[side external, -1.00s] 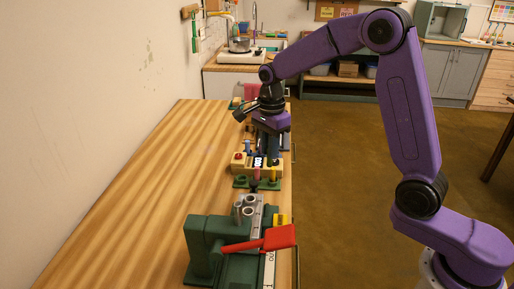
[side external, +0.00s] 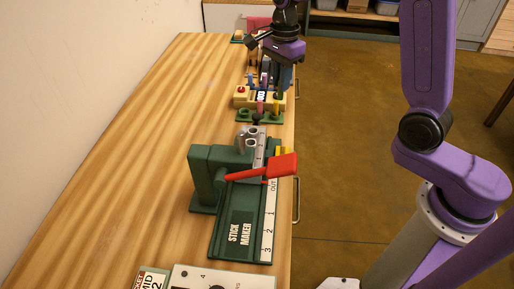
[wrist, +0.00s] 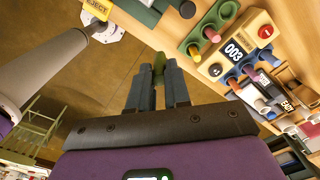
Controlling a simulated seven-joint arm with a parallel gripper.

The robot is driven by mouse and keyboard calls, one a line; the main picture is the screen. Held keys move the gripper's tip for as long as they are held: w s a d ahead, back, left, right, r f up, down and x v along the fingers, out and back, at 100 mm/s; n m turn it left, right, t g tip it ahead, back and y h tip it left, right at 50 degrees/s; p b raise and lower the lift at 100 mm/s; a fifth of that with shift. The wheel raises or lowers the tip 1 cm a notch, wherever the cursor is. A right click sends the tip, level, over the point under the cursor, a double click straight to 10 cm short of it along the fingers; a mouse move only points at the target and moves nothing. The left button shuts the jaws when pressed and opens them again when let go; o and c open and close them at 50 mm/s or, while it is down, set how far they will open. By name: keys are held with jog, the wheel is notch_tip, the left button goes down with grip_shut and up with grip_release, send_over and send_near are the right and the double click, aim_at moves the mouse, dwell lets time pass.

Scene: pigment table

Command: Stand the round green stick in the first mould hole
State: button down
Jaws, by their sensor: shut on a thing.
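The round green stick (wrist: 160,60) is pinched upright-looking between my gripper's fingertips (wrist: 154,78) in the wrist view; only its end shows. In the side view my gripper (side external: 286,84) is above the table's right edge, beside the yellow counter device, and the stick is too small to make out there. The grey mould (side external: 250,138) stands on the green stick maker (side external: 205,165), well nearer the camera than my gripper. Round openings show in its top, but which is the first cannot be told. The mould is not clearly seen in the wrist view.
The yellow counter device (wrist: 236,52) reads 003. A green holder (side external: 246,116) in front of it has a pink stick (wrist: 212,35) and a yellow stick (wrist: 194,52). A red lever (side external: 270,168) reaches across the stick maker. The table's left side is clear.

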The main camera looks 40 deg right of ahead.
jog(key=s+a+r+n, duration=0.1)
jog(key=s+a, duration=0.2)
jog(key=a, duration=0.5)
jog(key=s+a+r+n, duration=0.15)
jog(key=s+a, duration=0.25)
jog(key=a, duration=0.4)
send_over(248, 143)
jog(key=s+a, duration=0.3)
jog(key=s, duration=0.1)
jog(key=shift+s+a+f, duration=0.1)
jog(key=shift+s+f, duration=0.05)
jog(key=shift+f, duration=5.05)
jog(key=c, duration=1)
grip_release()
jog(key=shift+r, duration=0.1)
notch_tip(248, 143, up, 17)
